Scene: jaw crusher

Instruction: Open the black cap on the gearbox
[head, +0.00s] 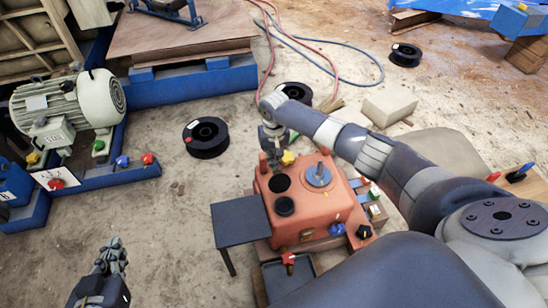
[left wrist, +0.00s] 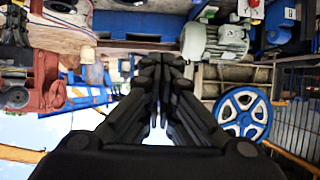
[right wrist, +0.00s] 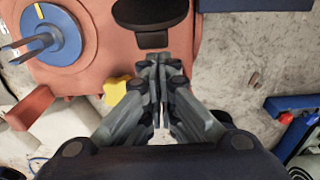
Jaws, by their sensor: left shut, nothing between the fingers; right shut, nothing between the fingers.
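The orange gearbox (head: 335,205) stands at the lower middle of the head view. Two dark round shapes are on its top: a rear one (head: 279,183) and a front one (head: 284,206); I cannot tell surely which is the black cap or whether it is open. In the right wrist view a black rounded part with a tab (right wrist: 153,40) lies just beyond my fingertips, partly cut off. My right gripper (head: 272,150) is shut and empty, behind the gearbox; it also shows in the right wrist view (right wrist: 158,62). My left gripper (head: 112,250) is shut and empty, away from the gearbox.
A blue disc with a handle (head: 318,175) and a yellow knob (head: 288,158) sit on the gearbox near my right gripper. A dark side table (head: 240,222) adjoins its left. A motor (head: 70,105) stands at left, a black spool (head: 206,137) on the floor.

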